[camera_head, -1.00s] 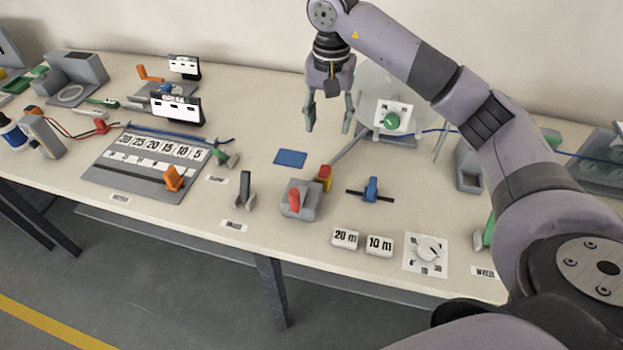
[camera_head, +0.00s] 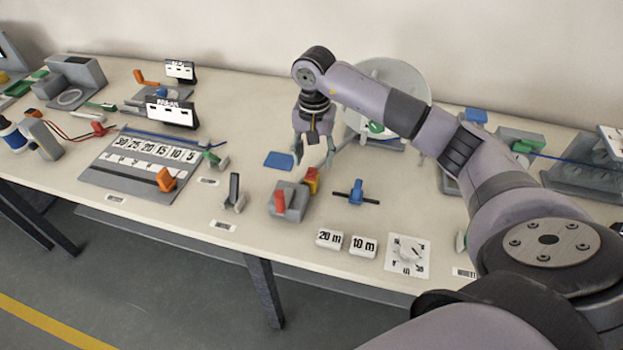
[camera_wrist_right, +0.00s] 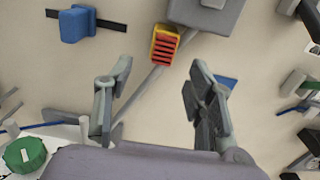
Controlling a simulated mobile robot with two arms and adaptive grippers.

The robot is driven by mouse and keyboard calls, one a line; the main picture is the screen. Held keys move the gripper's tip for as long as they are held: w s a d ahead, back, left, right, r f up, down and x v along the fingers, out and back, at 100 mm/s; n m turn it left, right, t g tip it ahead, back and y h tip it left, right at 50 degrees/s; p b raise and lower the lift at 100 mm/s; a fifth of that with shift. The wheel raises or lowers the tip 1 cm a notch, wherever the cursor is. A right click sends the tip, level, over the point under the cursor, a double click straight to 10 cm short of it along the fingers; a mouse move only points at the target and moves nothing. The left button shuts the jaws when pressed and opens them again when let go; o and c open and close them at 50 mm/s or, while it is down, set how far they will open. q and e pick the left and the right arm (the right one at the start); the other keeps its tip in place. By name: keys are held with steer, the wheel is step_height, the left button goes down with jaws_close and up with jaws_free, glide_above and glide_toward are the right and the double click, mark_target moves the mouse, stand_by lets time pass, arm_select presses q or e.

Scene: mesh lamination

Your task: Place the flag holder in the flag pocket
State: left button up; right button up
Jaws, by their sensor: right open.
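I cannot tell for certain which parts are the flag holder and the flag pocket. A small red and yellow block (camera_head: 312,180) stands beside a grey block with a red lever (camera_head: 290,207). In the right wrist view the red and yellow block (camera_wrist_right: 164,46) has dark stripes and lies ahead of the fingertips. My right gripper (camera_head: 314,161) is open and empty above the table, just behind that block. Its two fingers (camera_wrist_right: 160,68) are spread apart. A flat blue piece (camera_head: 278,160) lies left of the gripper and is partly hidden by a finger in the wrist view.
A blue block on a black bar (camera_head: 356,192) lies to the right. White blocks marked 20 m (camera_head: 329,238) and 10 m (camera_head: 363,245) and a dial (camera_head: 407,255) are near the front edge. A numbered grey board (camera_head: 130,185) is at left. A large round disc (camera_head: 400,80) stands behind the arm.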

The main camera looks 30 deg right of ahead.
mark_target(313, 171)
steer(key=shift+f, duration=0.3)
step_height(313, 171, down, 4)
steer(key=shift+f+p, duration=0.2)
steer(key=shift+p, duration=0.9)
steer(key=shift+w+f, duration=0.1)
steer(key=shift+f, duration=0.15)
steer(key=c, duration=0.6)
arm_select(q)
steer(key=shift+w+d+r, duration=0.1)
steer(key=shift+w+r, duration=0.05)
steer(key=shift+r, duration=0.4)
steer(key=shift+w+d+r, duration=0.1)
steer(key=shift+r, duration=0.45)
arm_select(e)
jaws_close()
